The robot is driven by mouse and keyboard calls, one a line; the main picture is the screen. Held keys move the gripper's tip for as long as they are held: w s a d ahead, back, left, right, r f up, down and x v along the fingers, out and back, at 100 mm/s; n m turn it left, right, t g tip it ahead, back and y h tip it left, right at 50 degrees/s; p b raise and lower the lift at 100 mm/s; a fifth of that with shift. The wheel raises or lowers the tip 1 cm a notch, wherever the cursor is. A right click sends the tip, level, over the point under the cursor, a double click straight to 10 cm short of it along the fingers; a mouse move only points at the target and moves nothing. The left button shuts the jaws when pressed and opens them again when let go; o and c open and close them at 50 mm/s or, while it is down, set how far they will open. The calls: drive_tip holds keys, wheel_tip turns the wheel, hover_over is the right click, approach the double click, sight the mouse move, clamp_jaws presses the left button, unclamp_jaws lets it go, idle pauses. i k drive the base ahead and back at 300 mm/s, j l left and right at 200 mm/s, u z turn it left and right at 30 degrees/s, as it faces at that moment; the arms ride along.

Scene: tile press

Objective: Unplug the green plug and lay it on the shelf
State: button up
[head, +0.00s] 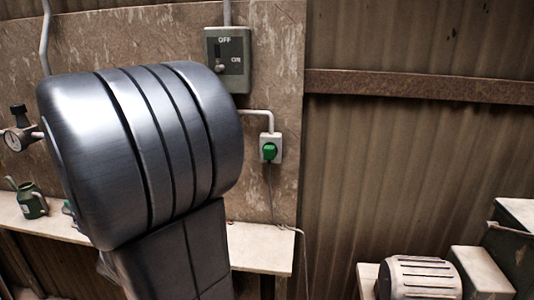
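The shelf (262,244) is a pale, narrow board along the wall below the socket. Its right end is bare, and its middle is hidden from view. Its left part also shows at the far left. My gripper is not in view, so its opening cannot be seen.
A grey switch box (236,90) marked OFF and ON hangs above the socket, with a pipe between them. A ribbed pale motor (420,279) stands lower right.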

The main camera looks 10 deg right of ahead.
sight(269, 151)
drive_tip(key=i+j, duration=0.15)
drive_tip(key=j, duration=0.2)
drive_tip(key=i+j, duration=0.15)
drive_tip(key=j, duration=0.15)
drive_tip(key=i+j, duration=0.15)
drive_tip(key=j, duration=0.2)
drive_tip(key=z, duration=2.4)
